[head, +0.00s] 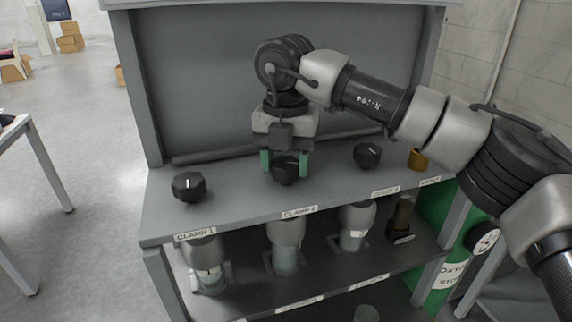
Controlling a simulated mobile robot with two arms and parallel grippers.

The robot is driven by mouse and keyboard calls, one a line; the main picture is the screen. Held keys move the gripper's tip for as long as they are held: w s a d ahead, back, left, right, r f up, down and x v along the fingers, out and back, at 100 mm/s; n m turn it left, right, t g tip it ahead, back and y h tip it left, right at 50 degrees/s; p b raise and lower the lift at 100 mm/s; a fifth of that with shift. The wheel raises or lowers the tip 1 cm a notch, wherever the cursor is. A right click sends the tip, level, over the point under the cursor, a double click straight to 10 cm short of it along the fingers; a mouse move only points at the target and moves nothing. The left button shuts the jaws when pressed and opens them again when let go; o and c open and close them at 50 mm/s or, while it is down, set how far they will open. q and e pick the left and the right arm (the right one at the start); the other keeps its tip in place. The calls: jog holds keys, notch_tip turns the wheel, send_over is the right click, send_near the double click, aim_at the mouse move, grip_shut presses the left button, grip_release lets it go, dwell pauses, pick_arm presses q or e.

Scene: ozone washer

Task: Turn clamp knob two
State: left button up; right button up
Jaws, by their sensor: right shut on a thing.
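The clamp 2 knob (286,172) is a dark round knob on the grey panel, behind the label reading CLAMP 2 (299,212). My right gripper (286,162) points down over it, with its green fingertips on either side, shut on the knob. The fingers and gripper body hide the knob's upper part. The clamp 1 knob (188,186) stands to the left with a white mark on top. Another dark knob (367,155) stands to the right. My left gripper is not in the picture.
Grey cylindrical clamps (286,245) stand on the shelf below the panel. A brass-coloured knob (417,159) sits at the panel's right end. The floor (85,130) at the left is largely open.

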jog(key=shift+m, duration=1)
jog(key=shift+r+m+b, duration=0.1)
jog(key=shift+m+b, duration=0.3)
jog(key=shift+m, duration=0.1)
jog(key=m+b, duration=0.2)
jog(key=m, duration=0.5)
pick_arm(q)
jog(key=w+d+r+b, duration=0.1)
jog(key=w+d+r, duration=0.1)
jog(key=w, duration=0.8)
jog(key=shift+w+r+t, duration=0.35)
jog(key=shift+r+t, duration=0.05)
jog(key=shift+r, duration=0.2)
pick_arm(e)
jog(key=shift+m, duration=1.1)
jog(key=o, duration=0.9)
